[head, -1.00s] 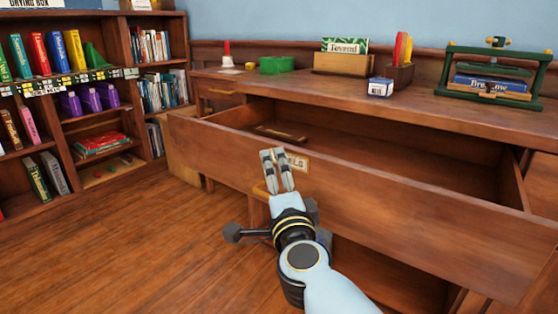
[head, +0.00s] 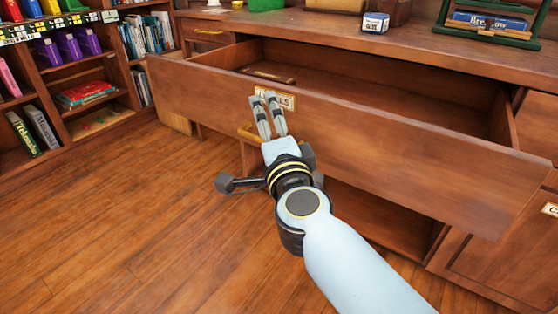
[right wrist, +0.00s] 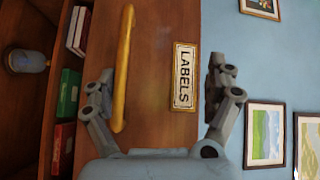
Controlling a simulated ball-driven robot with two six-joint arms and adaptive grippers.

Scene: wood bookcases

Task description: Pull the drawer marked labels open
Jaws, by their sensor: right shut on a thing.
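The drawer marked labels (head: 372,150) is a wide wooden drawer standing well out of the long counter, its inside showing empty except for a dark bar-like piece near its left end. Its front bears a framed plate reading LABELS (right wrist: 184,77) and a brass bar handle (right wrist: 123,70). My right gripper (head: 267,99) is at the drawer front, partly covering the plate in the head view. The exact contact is hard to see. My left gripper is not in view.
The counter top (head: 330,30) carries a small blue-and-white box (head: 375,22) and a green press (head: 490,22). A bookcase (head: 70,75) stands at the left. The wooden floor (head: 130,220) left of my arm is clear. A cupboard door is at the lower right.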

